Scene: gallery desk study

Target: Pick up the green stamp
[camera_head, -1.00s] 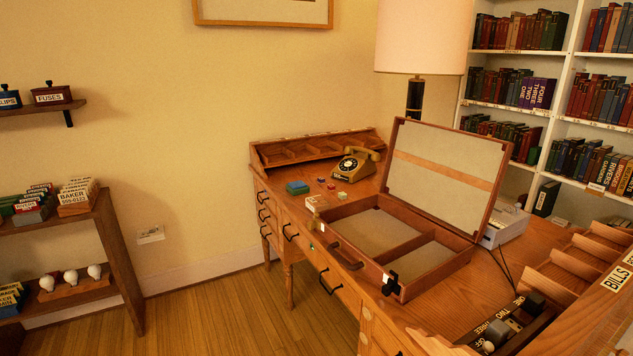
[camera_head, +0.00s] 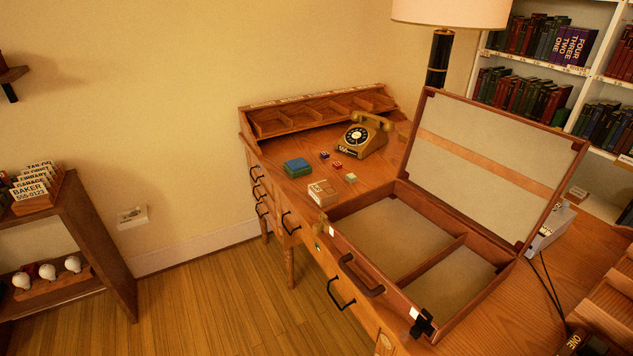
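A small green block (camera_head: 350,177), which looks like the green stamp, sits on the desk top (camera_head: 385,170) in front of the telephone. The blocks are too small to make out details. My gripper is not in view.
An open wooden case (camera_head: 400,240) stands right of the blocks, its lid raised. A small pale box (camera_head: 322,193) is near its left corner. A gold rotary telephone (camera_head: 366,136) and pigeonhole rack (camera_head: 315,112) stand behind. A lamp (camera_head: 440,60) stands behind the case.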

